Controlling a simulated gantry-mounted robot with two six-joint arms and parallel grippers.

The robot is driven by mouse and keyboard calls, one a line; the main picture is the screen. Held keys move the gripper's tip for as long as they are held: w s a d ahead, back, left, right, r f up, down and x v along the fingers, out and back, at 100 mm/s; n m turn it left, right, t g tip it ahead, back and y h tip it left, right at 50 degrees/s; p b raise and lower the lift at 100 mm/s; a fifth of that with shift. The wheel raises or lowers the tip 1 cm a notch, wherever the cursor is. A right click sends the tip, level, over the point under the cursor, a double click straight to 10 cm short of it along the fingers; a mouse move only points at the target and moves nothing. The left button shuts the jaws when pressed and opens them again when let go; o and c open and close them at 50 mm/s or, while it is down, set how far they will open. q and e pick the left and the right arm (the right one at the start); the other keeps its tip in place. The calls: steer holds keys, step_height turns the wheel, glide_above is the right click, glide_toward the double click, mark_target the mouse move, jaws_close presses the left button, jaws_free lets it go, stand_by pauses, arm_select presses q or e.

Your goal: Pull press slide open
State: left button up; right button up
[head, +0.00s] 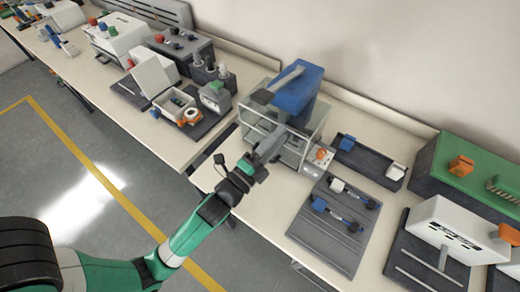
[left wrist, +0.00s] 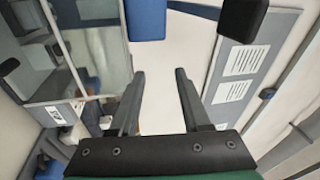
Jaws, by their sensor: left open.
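The press (head: 298,90) has a blue top block and a clear-sided frame, and stands on the bench in the middle of the head view. My left gripper (head: 274,142) is at the front of the press, with its fingers pointing toward it. In the left wrist view my left gripper (left wrist: 159,76) is open, with nothing between its fingers. A dark block (left wrist: 243,20) and a blue block (left wrist: 147,18) show beyond the fingertips. The press slide cannot be clearly made out; my gripper hides part of the press front. My right gripper is not in view.
A control box with an orange button (head: 319,155) stands right of the press. A dark plate (head: 330,225) with blue and white clamps lies in front. Dark trays and devices (head: 183,115) crowd the left bench. A green box (head: 470,170) stands far right.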

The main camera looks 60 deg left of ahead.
arm_select(q)
steer(key=s+f+g, duration=0.1)
steer(key=s+f, duration=0.3)
steer(key=f, duration=0.1)
steer(key=s+a+f+g, duration=0.1)
steer(key=s+f+g, duration=0.1)
steer(key=s+f, duration=0.2)
steer(key=s+a+f+g+p, duration=0.1)
steer(key=s+f+g, duration=0.1)
steer(key=s+f, duration=0.2)
step_height(320, 180, down, 3)
steer(key=shift+r, duration=0.15)
steer(key=shift+w+a+n+y, duration=0.15)
steer(key=shift+w+n+y, duration=0.1)
steer(key=shift+n+y, duration=0.05)
steer(key=b+x, duration=0.1)
steer(key=x, duration=1)
steer(key=shift+w, duration=0.15)
jaws_close()
